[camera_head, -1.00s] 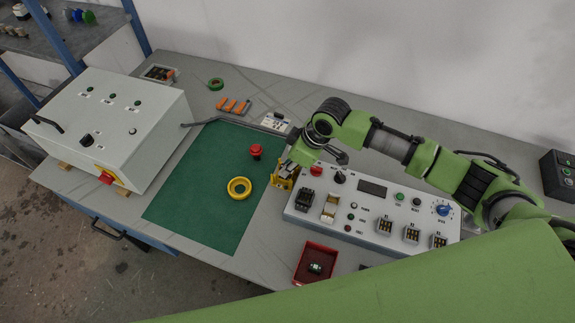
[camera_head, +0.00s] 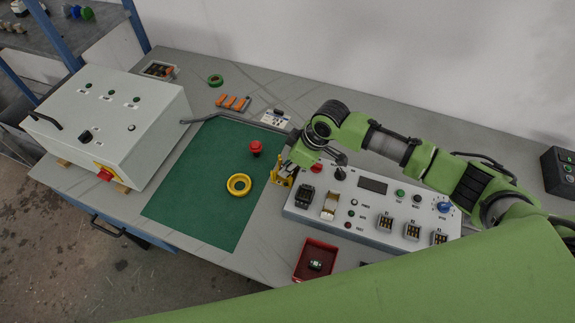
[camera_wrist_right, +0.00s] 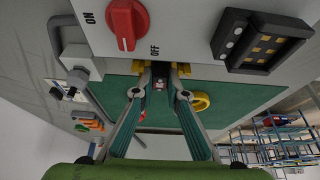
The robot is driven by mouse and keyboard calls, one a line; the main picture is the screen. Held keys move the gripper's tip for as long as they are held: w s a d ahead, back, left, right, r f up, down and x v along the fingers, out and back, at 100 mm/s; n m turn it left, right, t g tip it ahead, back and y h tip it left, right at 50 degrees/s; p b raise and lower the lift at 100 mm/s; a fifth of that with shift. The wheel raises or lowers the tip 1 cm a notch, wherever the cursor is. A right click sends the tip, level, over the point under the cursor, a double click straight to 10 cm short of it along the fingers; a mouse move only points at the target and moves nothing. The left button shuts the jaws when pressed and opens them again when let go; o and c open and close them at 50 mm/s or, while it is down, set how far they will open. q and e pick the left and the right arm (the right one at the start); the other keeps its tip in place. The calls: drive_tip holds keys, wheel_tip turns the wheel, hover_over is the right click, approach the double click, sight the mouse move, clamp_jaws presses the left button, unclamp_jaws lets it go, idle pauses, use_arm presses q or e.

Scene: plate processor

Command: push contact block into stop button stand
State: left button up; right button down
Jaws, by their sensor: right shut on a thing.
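The yellow stop button stand (camera_head: 280,180) is at the right edge of the green mat, beside the control panel. My right gripper (camera_head: 289,170) is over it, seen from above. In the right wrist view my right gripper (camera_wrist_right: 160,76) is shut on a small dark contact block (camera_wrist_right: 159,84) with a reddish mark. Yellow parts of the stand (camera_wrist_right: 183,69) show on both sides of the fingertips. How deep the block sits in the stand is hidden. The red stop button (camera_head: 256,148) and the yellow ring (camera_head: 238,185) lie apart on the mat. My left gripper is not in view.
The control panel (camera_head: 372,211), with knobs and sockets, stands close to the right of the stand. A red tray (camera_head: 315,260) is in front of it. A grey box (camera_head: 110,125) stands at left. The green mat (camera_head: 190,195) is mostly clear.

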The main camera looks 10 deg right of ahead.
drive_tip(key=shift+s+f, duration=0.15)
drive_tip(key=shift+f, duration=0.05)
drive_tip(key=c, duration=1.9)
unclamp_jaws()
drive_tip(key=shift+f, duration=0.1)
drive_tip(key=v, duration=1.2)
drive_tip(key=shift+a, duration=0.1)
